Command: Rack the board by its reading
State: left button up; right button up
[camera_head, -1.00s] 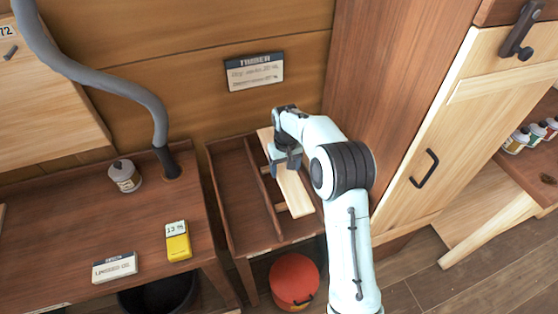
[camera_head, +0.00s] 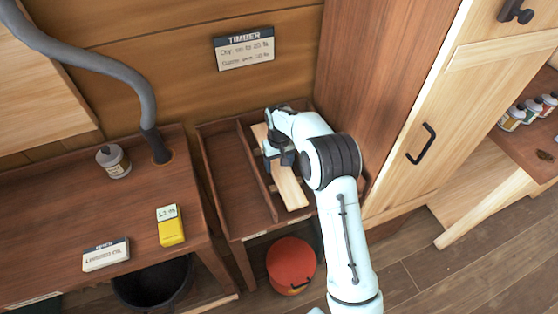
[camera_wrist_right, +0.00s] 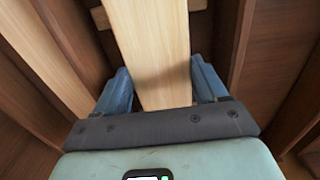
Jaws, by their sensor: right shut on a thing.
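A pale wooden board (camera_head: 289,188) is in the right compartment of the dark timber rack (camera_head: 223,185), lengthwise front to back. My right gripper (camera_head: 279,156) is shut on it near its middle. In the right wrist view the board (camera_wrist_right: 152,45) runs between the two blue fingers (camera_wrist_right: 163,88). I cannot tell whether it rests fully on the rack's cross-strips. The rack's left compartment is empty. A yellow meter (camera_head: 171,226) lies on the bench; its display seems to read 12 %. The TIMBER sign (camera_head: 243,48) above seems to say dry up to 20 %. My left gripper is not in view.
The wooden bench (camera_head: 60,215) to the left holds a small can (camera_head: 113,161), a linseed oil label (camera_head: 106,254) and a grey hose (camera_head: 140,90). A red bucket (camera_head: 290,264) stands under the rack. A tall cabinet (camera_head: 375,110) stands close on the right.

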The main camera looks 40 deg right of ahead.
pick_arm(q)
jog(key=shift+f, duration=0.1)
pick_arm(e)
jog(key=shift+f, duration=0.35)
dwell(0.3)
jog(key=o, duration=1.2)
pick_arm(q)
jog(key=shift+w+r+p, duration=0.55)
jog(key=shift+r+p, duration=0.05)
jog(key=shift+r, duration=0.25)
pick_arm(e)
jog(key=shift+o, duration=0.2)
notch_tip(320, 180, up, 14)
jog(key=shift+f, duration=0.25)
